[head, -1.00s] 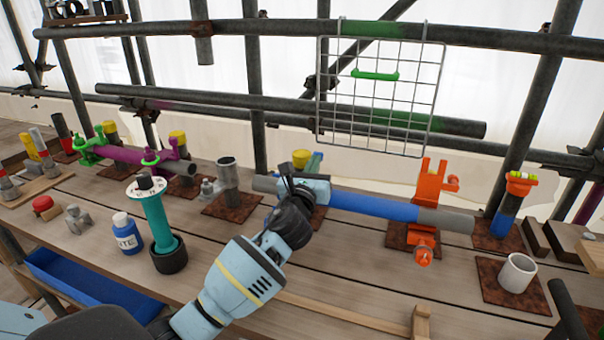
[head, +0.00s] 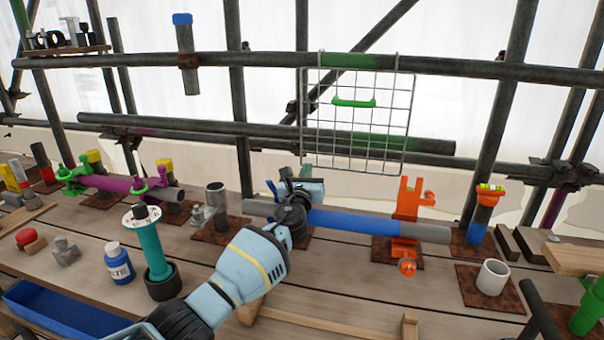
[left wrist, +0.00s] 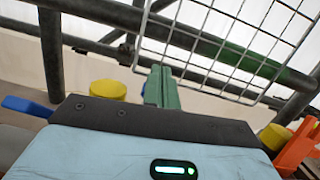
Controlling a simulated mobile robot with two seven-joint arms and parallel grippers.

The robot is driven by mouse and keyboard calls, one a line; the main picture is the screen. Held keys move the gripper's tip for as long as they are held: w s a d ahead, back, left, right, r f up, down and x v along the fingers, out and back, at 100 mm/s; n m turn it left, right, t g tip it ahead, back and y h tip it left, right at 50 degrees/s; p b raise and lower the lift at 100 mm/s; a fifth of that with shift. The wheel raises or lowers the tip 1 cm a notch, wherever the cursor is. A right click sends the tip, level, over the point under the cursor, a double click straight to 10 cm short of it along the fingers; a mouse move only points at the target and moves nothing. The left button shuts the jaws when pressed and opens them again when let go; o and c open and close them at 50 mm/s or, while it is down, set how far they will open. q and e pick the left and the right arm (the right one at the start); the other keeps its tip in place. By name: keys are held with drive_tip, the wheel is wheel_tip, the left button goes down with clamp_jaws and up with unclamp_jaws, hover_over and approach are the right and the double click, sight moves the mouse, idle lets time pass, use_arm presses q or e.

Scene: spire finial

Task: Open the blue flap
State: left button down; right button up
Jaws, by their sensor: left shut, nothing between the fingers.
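A grey pipe with a blue band (head: 350,222) lies across the bench, its right part at an orange coupler (head: 407,212). My left gripper (head: 305,173) is at the pipe's left part, with its light-blue body in front of the place there. Its fingers also show in the left wrist view (left wrist: 161,86), pressed together and empty. A blue lever-like part (left wrist: 26,106) sticks out at the left of the left wrist view, apart from the fingers; I cannot tell if it is the blue flap. Whatever sits behind my wrist is hidden. My right gripper is not in view.
A wire grid panel (head: 358,140) with a green handle hangs behind the pipe. A teal post (head: 155,245), a blue bottle (head: 118,263) and a white cup (head: 492,276) stand on the bench. Yellow caps (left wrist: 109,90) are near the fingers.

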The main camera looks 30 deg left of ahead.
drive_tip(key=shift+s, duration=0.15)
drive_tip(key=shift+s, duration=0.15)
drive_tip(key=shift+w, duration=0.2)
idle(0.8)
use_arm(q)
drive_tip(key=shift+f, duration=0.1)
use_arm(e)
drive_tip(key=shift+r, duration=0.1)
